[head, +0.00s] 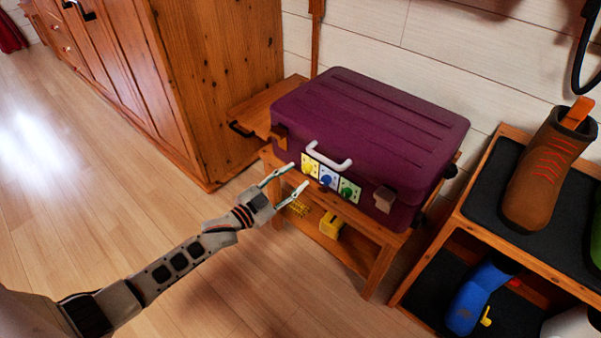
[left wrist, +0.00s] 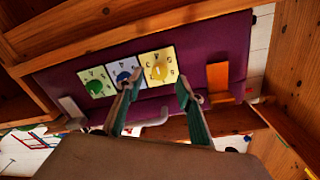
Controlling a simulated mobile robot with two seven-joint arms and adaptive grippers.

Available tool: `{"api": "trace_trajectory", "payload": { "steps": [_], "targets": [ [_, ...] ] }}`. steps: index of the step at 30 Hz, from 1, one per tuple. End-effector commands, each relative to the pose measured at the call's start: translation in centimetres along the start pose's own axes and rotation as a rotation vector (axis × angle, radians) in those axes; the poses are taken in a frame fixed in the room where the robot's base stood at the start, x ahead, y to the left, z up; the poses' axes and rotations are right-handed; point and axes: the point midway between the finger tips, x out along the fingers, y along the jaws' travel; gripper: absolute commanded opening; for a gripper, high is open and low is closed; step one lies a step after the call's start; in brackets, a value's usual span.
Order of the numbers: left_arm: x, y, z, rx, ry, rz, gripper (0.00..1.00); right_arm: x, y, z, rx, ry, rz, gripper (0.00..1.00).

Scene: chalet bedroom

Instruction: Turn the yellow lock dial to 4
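A maroon suitcase (head: 370,118) lies on a wooden stand. Its front has three dial plates in a row under a white handle (head: 330,160). The yellow lock dial (head: 309,167) is leftmost, then the blue dial (head: 327,180) and the green dial (head: 347,192). In the left wrist view the order is reversed, with the yellow dial (left wrist: 160,70) on the right. My left gripper (head: 299,174) is open and empty in front of the plates; its fingers (left wrist: 158,82) appear on either side of the yellow dial, apparently short of it. The dial's setting is too small to read. My right gripper is out of view.
The wooden stand (head: 378,262) has a lower shelf with a yellow object (head: 331,225). A wooden cabinet (head: 220,80) is at left. A shoe rack (head: 468,208) with a brown boot (head: 540,175) and blue boot (head: 478,295) is at right. The floor in front is clear.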

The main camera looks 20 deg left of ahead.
Motion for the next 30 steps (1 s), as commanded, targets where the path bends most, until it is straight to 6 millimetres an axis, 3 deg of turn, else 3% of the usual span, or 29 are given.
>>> {"api": "trace_trajectory", "payload": {
  "steps": [6, 12, 18, 30],
  "targets": [
    [-4.6, 0.1, 0.1, -0.001, -0.002, 0.002, 0.37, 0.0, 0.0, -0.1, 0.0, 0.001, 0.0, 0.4],
    [-7.2, 0.1, 0.0, 0.0, -0.001, 0.001, 0.37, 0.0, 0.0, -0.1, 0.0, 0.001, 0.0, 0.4],
    [-8.2, 0.0, 0.0, 0.001, 0.0, 0.0, 0.37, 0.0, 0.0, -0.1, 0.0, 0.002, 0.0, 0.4],
    [-8.2, 0.0, 0.0, 0.001, 0.0, 0.0, 0.37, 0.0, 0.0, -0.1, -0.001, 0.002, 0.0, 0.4]
  ]
}}
